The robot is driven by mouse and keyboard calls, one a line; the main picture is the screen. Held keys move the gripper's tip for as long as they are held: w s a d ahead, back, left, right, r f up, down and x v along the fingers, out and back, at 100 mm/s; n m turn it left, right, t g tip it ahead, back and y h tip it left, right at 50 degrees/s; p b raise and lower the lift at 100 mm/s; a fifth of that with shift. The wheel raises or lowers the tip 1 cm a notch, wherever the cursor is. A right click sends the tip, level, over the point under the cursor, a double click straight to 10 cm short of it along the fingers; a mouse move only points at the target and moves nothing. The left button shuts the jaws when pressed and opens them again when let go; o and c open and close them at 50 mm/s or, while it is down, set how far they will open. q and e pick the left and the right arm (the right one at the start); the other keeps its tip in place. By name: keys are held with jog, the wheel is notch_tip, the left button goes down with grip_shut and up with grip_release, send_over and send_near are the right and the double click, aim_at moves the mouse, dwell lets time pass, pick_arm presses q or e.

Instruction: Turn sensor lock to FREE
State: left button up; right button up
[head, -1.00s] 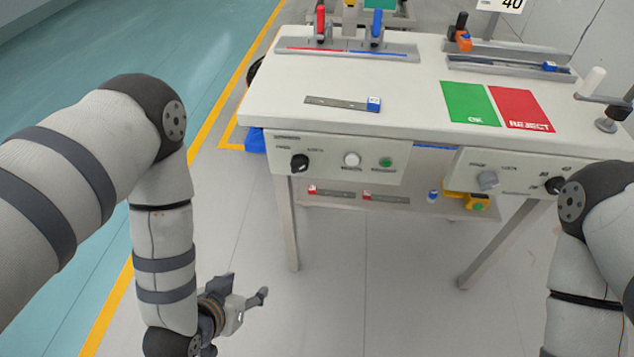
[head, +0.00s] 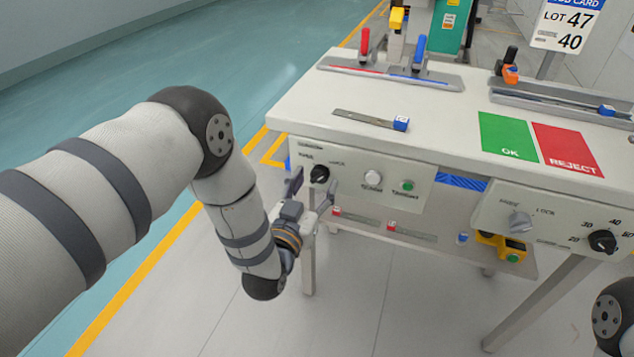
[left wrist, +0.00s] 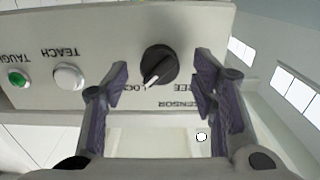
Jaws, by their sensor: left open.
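The sensor lock knob (head: 320,174) is a round black knob on the white front panel (head: 345,192) at the table's left end. In the left wrist view the knob (left wrist: 158,65) appears upside down. Its white pointer mark aims at the LOCK label, with FREE on the other side. My left gripper (head: 312,192) is open in front of the panel. In the left wrist view its two fingers (left wrist: 162,84) stand apart, one to each side below the knob, with no clear contact. My right gripper is out of view.
Beside the knob are a white TEACH button (head: 373,177) and a green button (head: 407,185). A second panel (head: 560,222) with a grey knob (head: 520,221) and a black dial (head: 602,241) is to the right. The tabletop (head: 300,105) is above; a lower shelf (head: 470,235) holds parts.

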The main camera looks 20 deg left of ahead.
pick_arm(q)
jog(key=shift+w, duration=0.75)
jog(key=shift+c, duration=0.6)
jog(key=c, duration=1.1)
jog(key=shift+o, duration=0.2)
